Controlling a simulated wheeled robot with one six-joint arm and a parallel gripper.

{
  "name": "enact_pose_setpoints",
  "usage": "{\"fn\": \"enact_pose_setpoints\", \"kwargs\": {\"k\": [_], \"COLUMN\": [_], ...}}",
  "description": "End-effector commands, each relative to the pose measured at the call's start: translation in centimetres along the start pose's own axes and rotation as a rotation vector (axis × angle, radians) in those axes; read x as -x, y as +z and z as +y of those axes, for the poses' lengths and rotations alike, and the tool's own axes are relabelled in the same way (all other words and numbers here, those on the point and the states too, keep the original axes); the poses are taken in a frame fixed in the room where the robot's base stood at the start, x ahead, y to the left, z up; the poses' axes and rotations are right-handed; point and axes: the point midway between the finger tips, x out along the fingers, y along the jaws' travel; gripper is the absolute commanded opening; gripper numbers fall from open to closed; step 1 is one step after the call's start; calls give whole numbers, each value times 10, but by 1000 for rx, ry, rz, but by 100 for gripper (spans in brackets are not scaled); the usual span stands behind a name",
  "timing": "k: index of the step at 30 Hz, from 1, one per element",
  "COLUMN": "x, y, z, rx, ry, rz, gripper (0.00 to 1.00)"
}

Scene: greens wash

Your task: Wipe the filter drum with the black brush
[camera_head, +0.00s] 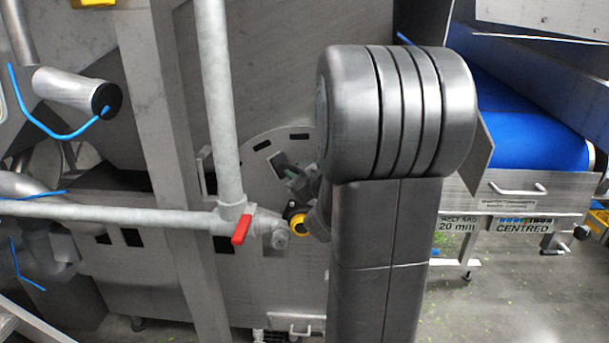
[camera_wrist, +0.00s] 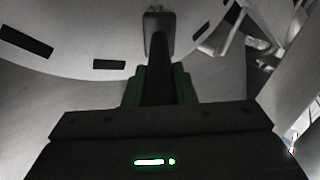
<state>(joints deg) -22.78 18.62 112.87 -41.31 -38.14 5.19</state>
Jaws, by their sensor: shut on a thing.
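My gripper (camera_wrist: 158,72) shows in the wrist view with its green fingers closed on the dark handle of the black brush (camera_wrist: 158,90). The brush's far end and bristles cannot be made out clearly. A small grey metal piece (camera_wrist: 159,30) shows just beyond the fingers; I cannot tell whether it touches the brush. A pale curved surface with dark slots, apparently the filter drum's end (camera_wrist: 75,45), lies behind. In the head view the slotted round plate (camera_head: 258,165) shows left of my arm, which hides most of my gripper.
Galvanised pipes (camera_head: 212,90) with a red valve handle (camera_head: 241,229) stand left of my arm. A yellow-and-black knob (camera_head: 300,226) is close beside it. A blue conveyor belt (camera_head: 520,140) is at the right. Open floor (camera_head: 500,300) shows at lower right.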

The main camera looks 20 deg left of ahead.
Motion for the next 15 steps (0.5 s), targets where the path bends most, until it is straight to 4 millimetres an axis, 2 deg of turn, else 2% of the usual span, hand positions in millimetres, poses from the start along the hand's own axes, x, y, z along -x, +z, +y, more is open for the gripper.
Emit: {"fn": "enact_pose_setpoints", "kwargs": {"k": [8,15], "x": [-1,-7], "y": [-1,-6], "z": [0,-12], "rx": [0,1], "ry": [2,0], "rz": [1,2], "gripper": [0,0]}}
